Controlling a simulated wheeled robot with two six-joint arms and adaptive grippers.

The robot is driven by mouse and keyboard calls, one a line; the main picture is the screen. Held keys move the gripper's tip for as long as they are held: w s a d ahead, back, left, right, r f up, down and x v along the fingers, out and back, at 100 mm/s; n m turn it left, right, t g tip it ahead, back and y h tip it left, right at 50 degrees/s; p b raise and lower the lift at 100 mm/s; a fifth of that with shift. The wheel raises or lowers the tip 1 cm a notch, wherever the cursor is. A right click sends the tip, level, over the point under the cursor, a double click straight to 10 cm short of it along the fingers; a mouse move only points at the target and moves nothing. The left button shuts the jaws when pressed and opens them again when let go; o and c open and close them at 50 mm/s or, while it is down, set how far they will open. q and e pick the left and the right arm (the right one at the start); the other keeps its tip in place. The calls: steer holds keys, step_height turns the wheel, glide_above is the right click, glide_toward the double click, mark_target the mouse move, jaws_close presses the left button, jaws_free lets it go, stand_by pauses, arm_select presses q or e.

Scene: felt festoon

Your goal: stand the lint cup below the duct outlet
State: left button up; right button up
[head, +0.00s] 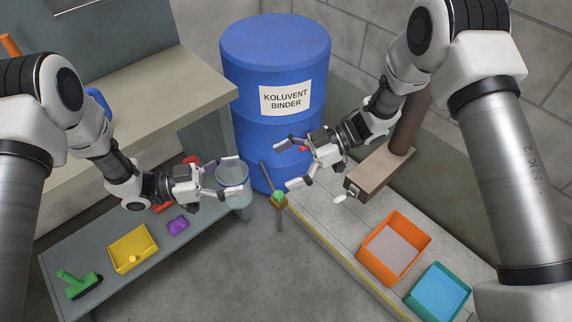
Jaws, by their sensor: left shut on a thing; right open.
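The lint cup (234,171) looks like a clear, see-through cup. My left gripper (238,176) is shut on it, with one finger on each side, near the right end of the grey bench. The brown duct (384,172) is a box joined to an upright pipe on the right, and its outlet end (353,187) faces the middle, with a small white handle (340,198) beside it. The cup is well to the left of the outlet. My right gripper (288,166) is open and empty, in front of the blue drum, between cup and duct.
The blue drum (275,55) labelled "KOLUVENT BINDER" stands at the back. A post with a green item (279,196) stands between the benches. An orange bin (394,222) and teal bin (463,292) sit right. A yellow tray (125,262), purple block (178,225) and green brush (77,281) lie left.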

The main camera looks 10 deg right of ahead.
steer(key=x, duration=1.1)
steer(key=shift+s+a+f, duration=0.1)
steer(key=shift+a+f, duration=0.1)
steer(key=shift+a, duration=0.15)
steer(key=c, duration=1.2)
arm_select(q)
steer(key=o, duration=1.2)
